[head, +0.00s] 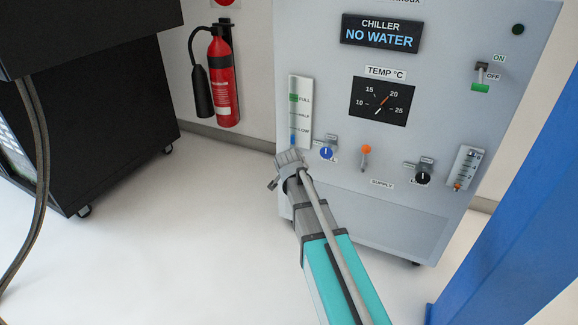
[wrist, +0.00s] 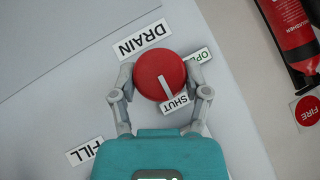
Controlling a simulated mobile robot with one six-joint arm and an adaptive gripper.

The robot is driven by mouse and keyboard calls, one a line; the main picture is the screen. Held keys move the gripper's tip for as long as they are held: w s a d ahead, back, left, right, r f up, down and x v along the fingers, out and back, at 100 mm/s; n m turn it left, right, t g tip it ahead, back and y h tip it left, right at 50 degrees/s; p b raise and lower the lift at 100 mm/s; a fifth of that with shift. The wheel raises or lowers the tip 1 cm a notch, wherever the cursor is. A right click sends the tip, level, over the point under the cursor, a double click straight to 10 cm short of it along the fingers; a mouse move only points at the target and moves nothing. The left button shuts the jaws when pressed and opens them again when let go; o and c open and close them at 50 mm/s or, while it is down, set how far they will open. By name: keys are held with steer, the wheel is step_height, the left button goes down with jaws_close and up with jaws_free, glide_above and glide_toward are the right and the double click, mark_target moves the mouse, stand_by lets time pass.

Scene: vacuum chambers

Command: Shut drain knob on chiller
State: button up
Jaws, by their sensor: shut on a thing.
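The chiller (head: 430,110) is a grey panel with a display reading "CHILLER NO WATER". In the wrist view the round red drain knob (wrist: 152,68) sits beside the DRAIN label (wrist: 142,39). Its white line points toward the SHUT label (wrist: 175,102); the OPEN label (wrist: 199,55) is partly hidden by my finger. My gripper (wrist: 159,75) is shut on the knob, one finger on each side. In the head view my gripper (head: 290,159) is at the chiller's lower left, below the level gauge (head: 300,100), and hides the knob.
To the right on the panel are a blue knob (head: 327,153), an orange-topped lever (head: 366,151), a black knob (head: 423,178) and a small gauge (head: 465,167). A fire extinguisher (head: 222,80) hangs on the wall at left. A black cabinet (head: 105,110) stands further left. A blue column (head: 510,200) is at right.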

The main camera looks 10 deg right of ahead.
steer(key=o, duration=1.2)
steer(key=shift+w, duration=0.1)
steer(key=shift+c, duration=0.2)
steer(key=shift+r, duration=0.1)
steer(key=s+r+n+g+y+p, duration=0.1)
steer(key=s+r+n+g+p, duration=0.2)
steer(key=s+p, duration=0.5)
steer(key=s+r+n+g+p, duration=0.3)
steer(key=s+r+g, duration=0.1)
steer(key=s, duration=0.8)
steer(key=s+r+n+g+y+p, duration=0.1)
steer(key=s+r+n+g+p, duration=0.2)
steer(key=s+p, duration=0.5)
step_height(320, 180, up, 37)
steer(key=s+p, duration=0.1)
steer(key=p, duration=3.4)
steer(key=shift+s+a+r, duration=0.2)
steer(key=shift+s+a, duration=0.05)
